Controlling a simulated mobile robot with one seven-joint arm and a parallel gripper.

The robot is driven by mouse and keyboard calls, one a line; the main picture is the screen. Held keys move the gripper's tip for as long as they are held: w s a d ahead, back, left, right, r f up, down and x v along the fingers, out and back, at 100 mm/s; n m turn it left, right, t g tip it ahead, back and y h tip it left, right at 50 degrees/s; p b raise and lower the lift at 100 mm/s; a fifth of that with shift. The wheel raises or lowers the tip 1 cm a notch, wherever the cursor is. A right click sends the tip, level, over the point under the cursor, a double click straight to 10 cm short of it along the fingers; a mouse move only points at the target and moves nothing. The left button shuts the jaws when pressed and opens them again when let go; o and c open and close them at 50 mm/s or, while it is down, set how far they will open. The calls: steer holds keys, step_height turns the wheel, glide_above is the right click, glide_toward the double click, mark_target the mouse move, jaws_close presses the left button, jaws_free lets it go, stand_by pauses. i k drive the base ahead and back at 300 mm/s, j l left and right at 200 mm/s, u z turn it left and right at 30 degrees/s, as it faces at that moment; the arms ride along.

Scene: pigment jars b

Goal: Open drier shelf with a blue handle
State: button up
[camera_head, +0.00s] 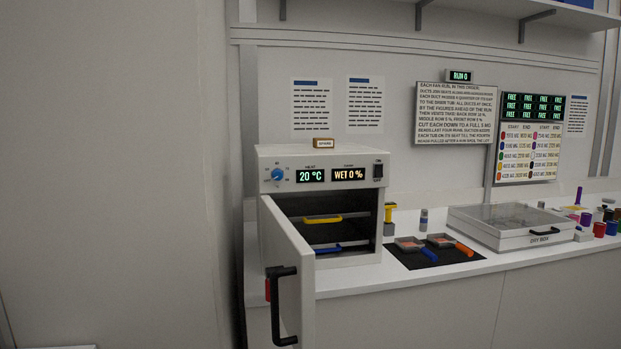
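The drier (277,155) is a white box on the counter, its front door (291,262) swung open toward me on the left. The door has a black handle (281,306). Inside the dark chamber are two shelves with handles. The upper one has a yellow handle (323,219). The lower one has a blue handle (327,249), partly hidden at its left by the open door. Both shelves appear to sit inside the chamber. The drier displays read 20 °C and WET 0 %. My gripper is not in view.
Right of the drier, a black mat (433,258) holds two small pans with orange and blue handles. Beyond it are a clear-lidded dry box (509,226) and several coloured jars at far right. A wall (110,170) closes the left side; the floor front is mostly out of view.

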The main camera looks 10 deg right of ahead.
mark_target(336, 235)
steer(key=i+l+z, duration=0.45)
steer(key=l, duration=0.2)
steer(key=i+l+z, duration=0.45)
steer(key=i+l+u, duration=0.2)
steer(key=i, duration=0.2)
steer(key=i+u, duration=0.2)
steer(key=i, duration=0.2)
steer(key=i+l+u, duration=0.25)
steer(key=i+l, duration=0.05)
steer(key=i, duration=0.05)
